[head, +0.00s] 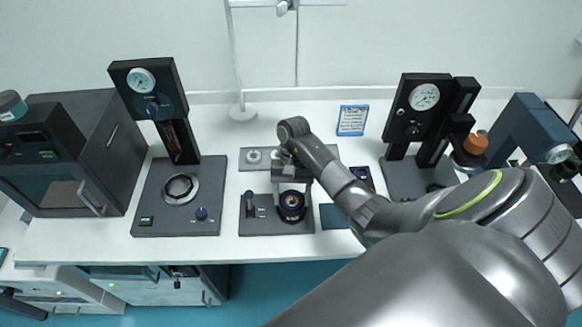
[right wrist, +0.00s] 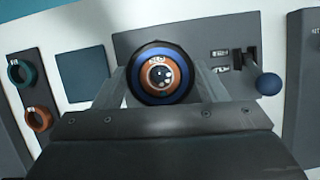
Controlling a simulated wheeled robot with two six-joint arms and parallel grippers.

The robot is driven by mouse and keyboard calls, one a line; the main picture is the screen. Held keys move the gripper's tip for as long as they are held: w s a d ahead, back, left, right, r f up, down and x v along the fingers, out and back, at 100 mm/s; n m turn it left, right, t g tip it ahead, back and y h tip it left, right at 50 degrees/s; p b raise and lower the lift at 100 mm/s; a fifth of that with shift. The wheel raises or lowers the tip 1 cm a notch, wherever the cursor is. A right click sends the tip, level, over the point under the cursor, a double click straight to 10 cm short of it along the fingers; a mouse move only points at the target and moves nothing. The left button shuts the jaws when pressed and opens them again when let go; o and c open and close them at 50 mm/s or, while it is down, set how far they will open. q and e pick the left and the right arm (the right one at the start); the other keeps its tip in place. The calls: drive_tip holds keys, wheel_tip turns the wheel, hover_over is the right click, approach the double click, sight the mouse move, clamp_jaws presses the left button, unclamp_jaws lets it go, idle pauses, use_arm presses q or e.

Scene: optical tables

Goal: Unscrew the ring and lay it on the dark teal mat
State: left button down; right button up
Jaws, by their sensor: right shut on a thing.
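A round lens mount sits on a dark grey base plate (head: 262,228). In the right wrist view it shows a dark blue-black outer rim and an orange ring (right wrist: 150,68) around a lens; in the head view the ring (head: 292,200) shows below my wrist. My right gripper (right wrist: 160,88) is over the mount, with one finger on each side, shut on the round part. Which rim the fingertips touch is hard to tell. The dark teal mat (head: 334,217) lies bare just right of the plate and also shows in the right wrist view (right wrist: 86,76). My left gripper is not in view.
A lever with a blue knob (right wrist: 268,84) stands on the same plate. A dark holder (right wrist: 30,95) with a teal and an orange ring is beyond the mat. Gauge stands (head: 180,190) (head: 410,175) flank the spot. A framed card (head: 352,120) stands behind.

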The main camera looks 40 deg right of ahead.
drive_tip(key=shift+s+d+f, duration=0.1)
drive_tip(key=shift+s+f, duration=0.1)
drive_tip(key=shift+s, duration=0.15)
drive_tip(key=o, duration=1.1)
drive_tip(key=shift+s+d+r, duration=0.15)
drive_tip(key=shift+s+r, duration=0.1)
drive_tip(key=shift+c, duration=0.2)
drive_tip(key=shift+w, duration=0.3)
drive_tip(key=shift+c, duration=0.8)
